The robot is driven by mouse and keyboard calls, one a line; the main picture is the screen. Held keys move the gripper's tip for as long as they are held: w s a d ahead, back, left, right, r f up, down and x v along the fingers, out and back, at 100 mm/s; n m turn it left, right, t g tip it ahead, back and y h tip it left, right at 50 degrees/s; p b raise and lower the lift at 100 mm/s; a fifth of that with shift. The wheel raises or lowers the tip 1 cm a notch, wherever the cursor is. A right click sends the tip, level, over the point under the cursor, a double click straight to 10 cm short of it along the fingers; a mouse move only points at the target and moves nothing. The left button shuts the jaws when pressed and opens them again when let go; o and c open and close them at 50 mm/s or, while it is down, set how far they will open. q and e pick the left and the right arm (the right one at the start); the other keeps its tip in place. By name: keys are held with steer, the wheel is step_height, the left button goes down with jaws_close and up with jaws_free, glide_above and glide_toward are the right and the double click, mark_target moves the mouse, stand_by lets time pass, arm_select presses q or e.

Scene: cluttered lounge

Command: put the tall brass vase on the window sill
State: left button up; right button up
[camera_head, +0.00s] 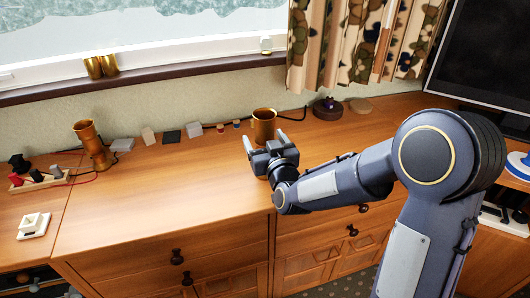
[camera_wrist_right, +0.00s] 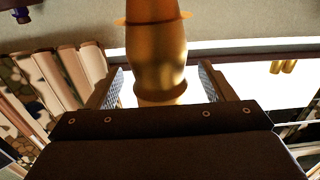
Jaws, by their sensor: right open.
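A brass vase (camera_head: 264,122) stands on the wooden sideboard, right of centre, its lower part hidden behind my right gripper (camera_head: 266,142). In the right wrist view the golden vase (camera_wrist_right: 157,55) shows between the two fingers, with a gap visible beside it. My right gripper is open around or just in front of it; I cannot tell how deep it sits. Another tall brass vase (camera_head: 92,145) stands at the left of the sideboard. The window sill (camera_head: 165,72) runs dark along the wall behind. My left gripper is not in view.
Small blocks (camera_head: 171,136) line the sideboard's back. A patterned curtain (camera_head: 352,45) hangs right, beside a dark screen (camera_head: 488,50).

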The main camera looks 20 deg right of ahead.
steer(key=shift+w, duration=0.95)
steer(key=shift+c, duration=0.2)
jaws_close()
steer(key=shift+r, duration=0.15)
